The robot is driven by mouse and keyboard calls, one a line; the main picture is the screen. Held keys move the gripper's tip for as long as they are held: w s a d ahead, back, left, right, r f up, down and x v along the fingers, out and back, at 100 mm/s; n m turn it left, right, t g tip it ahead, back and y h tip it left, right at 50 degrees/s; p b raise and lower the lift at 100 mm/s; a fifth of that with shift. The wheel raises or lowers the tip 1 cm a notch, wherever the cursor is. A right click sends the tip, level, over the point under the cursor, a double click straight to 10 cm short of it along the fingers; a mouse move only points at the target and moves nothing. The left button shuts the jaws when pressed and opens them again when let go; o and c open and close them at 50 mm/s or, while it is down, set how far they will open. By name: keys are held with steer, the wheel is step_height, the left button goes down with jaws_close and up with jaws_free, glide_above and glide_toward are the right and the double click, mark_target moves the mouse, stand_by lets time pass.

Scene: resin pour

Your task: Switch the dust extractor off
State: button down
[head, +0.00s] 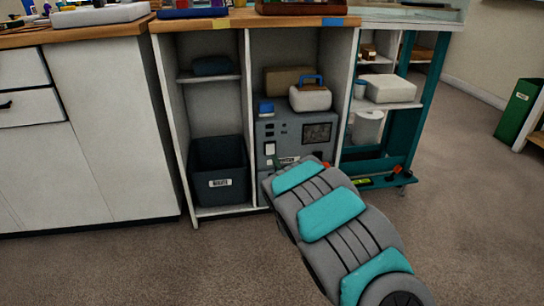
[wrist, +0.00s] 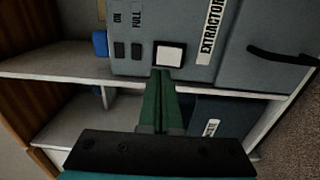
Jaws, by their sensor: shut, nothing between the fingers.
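The dust extractor (head: 293,133) is a blue-grey box in the lower middle bay of the open cabinet. In the wrist view its front (wrist: 215,30) carries an EXTRACTOR label, two small dark panels marked ON and FULL, and a white square switch (wrist: 169,54) in a dark frame. My gripper (wrist: 162,73) has green fingers closed together and empty. Its tips are just below the switch in the wrist view; I cannot tell whether they touch it. In the head view the switch (head: 269,149) shows, while my arm hides the extractor's lower right and the fingers are not clear.
A dark waste bin (head: 217,163) stands in the bay left of the extractor. A white case with a blue handle (head: 310,98) and a brown box sit on top of the extractor. A teal shelf frame (head: 424,95) stands right. Carpet in front is open.

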steer(key=v, duration=0.6)
steer(key=shift+s+r, duration=0.35)
steer(key=shift+s, duration=0.05)
steer(key=shift+d, duration=0.2)
steer(key=s+d+r+m+g+h, duration=0.1)
steer(key=s+d+m+g+h, duration=0.3)
steer(key=d, duration=0.3)
steer(key=s+d+m+g+h, duration=0.2)
steer(key=s+d+m, duration=0.2)
steer(key=d+m, duration=0.3)
steer(key=s+d+m+g, duration=0.3)
steer(key=s+d+g, duration=0.1)
steer(key=s, duration=0.6)
steer(key=s+d+r+m+g+y, duration=0.15)
steer(key=s+m+g, duration=0.3)
steer(key=s, duration=1.35)
steer(key=s+r+m+g+h, duration=0.1)
steer(key=s+r+m+g, duration=0.3)
steer(key=s, duration=1.4)
step_height(320, 180, up, 12)
steer(key=n+p, duration=0.1)
steer(key=p, duration=1.1)
steer(key=shift+g+p, duration=0.35)
steer(key=shift+p, duration=0.05)
